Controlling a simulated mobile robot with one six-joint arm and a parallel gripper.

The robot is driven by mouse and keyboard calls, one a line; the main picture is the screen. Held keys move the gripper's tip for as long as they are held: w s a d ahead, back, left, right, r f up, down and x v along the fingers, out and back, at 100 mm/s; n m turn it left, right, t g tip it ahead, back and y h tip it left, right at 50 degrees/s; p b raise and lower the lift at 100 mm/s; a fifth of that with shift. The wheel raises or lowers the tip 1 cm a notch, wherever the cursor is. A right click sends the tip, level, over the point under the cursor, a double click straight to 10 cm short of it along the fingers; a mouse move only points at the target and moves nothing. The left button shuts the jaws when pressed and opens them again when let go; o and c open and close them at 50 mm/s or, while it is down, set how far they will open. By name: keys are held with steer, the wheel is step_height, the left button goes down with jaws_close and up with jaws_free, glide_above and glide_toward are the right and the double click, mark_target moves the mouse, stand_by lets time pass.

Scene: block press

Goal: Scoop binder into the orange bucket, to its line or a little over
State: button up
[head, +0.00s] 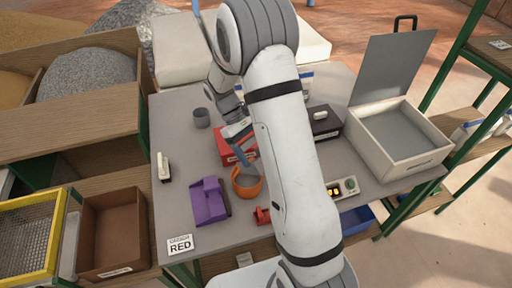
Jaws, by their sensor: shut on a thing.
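The orange bucket (249,190) stands on the grey table near the middle of the head view. A blue-grey scoop (243,150) reaches down to it, its lower end at the bucket's mouth. My gripper (238,128) is above and a little behind the bucket, shut on the upper part of the scoop. My arm covers the area right of the bucket. A red box (226,154) with a white label stands just behind the bucket, partly hidden. I cannot tell the fill level, the bucket's line, or which container holds binder.
A purple holder (208,202) stands left of the bucket, with a small red item (262,215) in front. A grey cup (202,118) and white-handled tool (163,167) stand left. A black box (321,121) and open white box (400,145) stand right.

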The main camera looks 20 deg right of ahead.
mark_target(248, 140)
steer(key=shift+w+a+g+h+p, duration=0.3)
steer(key=shift+w+g+h, duration=0.1)
steer(key=shift+w+g, duration=0.2)
steer(key=shift+w+a+g+h+p, duration=0.25)
steer(key=shift+w+g+h, duration=0.2)
steer(key=shift+g, duration=0.25)
steer(key=shift+r, duration=0.1)
stand_by(0.3)
steer(key=shift+s+r+t+y+b, duration=0.1)
steer(key=shift+r+t+y+b, duration=0.25)
steer(key=shift+t, duration=0.25)
steer(key=shift+r+t+y+b, duration=0.25)
steer(key=shift+t+y, duration=0.15)
steer(key=shift+t, duration=0.2)
steer(key=r+t+y+b, duration=0.1)
steer(key=t+b, duration=0.1)
steer(key=t, duration=0.1)
steer(key=shift+r+y, duration=0.1)
steer(key=shift+y, duration=0.3)
steer(key=r+t+y+b, duration=0.1)
steer(key=b, duration=0.1)
steer(key=t+y+b, duration=0.1)
steer(key=t+b, duration=0.1)
steer(key=shift+r+t+b, duration=0.3)
steer(key=shift+r+b, duration=0.1)
steer(key=shift+r, duration=0.35)
